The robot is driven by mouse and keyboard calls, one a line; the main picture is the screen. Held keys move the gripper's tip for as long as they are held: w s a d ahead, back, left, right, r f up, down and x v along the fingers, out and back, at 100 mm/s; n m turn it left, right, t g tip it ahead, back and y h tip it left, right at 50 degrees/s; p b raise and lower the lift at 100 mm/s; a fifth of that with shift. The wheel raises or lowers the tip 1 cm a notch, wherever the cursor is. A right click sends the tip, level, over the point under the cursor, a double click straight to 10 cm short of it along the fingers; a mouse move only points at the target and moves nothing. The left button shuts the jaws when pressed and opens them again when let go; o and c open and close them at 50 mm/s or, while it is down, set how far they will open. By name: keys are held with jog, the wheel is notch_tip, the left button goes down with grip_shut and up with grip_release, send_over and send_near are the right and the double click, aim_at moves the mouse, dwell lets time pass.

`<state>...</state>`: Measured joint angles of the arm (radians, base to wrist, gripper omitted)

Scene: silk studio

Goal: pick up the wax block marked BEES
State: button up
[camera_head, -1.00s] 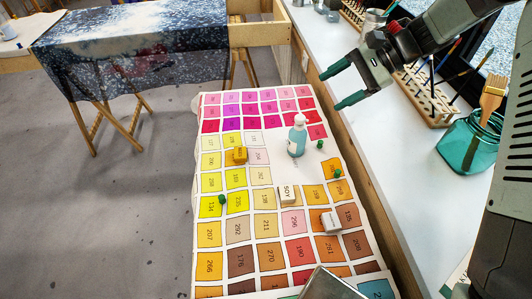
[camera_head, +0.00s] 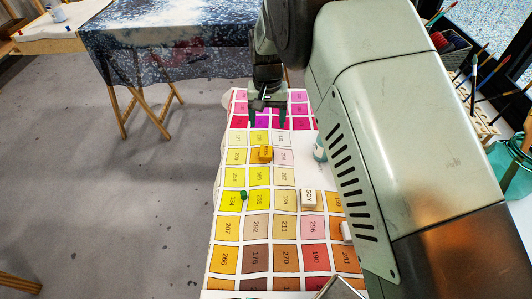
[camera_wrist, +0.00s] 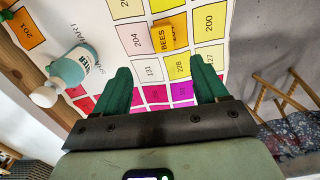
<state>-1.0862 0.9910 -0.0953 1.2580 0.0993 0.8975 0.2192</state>
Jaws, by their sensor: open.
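The BEES wax block (camera_head: 265,153) is a small yellow-orange block lying on the chart of coloured squares (camera_head: 224,200), among the yellow squares. In the wrist view the BEES block (camera_wrist: 169,38) shows its lettering and lies beyond my fingertips, roughly between their lines. My gripper (camera_head: 268,122) is open and empty, with green fingers, above the pink end of the chart, farther back than the block. In the wrist view my gripper (camera_wrist: 160,78) has its two fingers well apart. A white block marked SOY (camera_head: 309,198) lies nearer the front, to the right.
Another pale block (camera_head: 347,231) shows beside my arm. A green piece (camera_head: 243,195) lies left. A cloth-draped table (camera_head: 170,45) stands behind.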

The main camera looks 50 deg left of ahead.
send_over(266, 152)
jog(key=f, duration=0.8)
jog(key=shift+d, duration=0.25)
jog(key=shift+a+f, duration=0.2)
jog(key=shift+f, duration=2.6)
jog(key=shift+c, duration=0.3)
jog(key=c, duration=1.1)
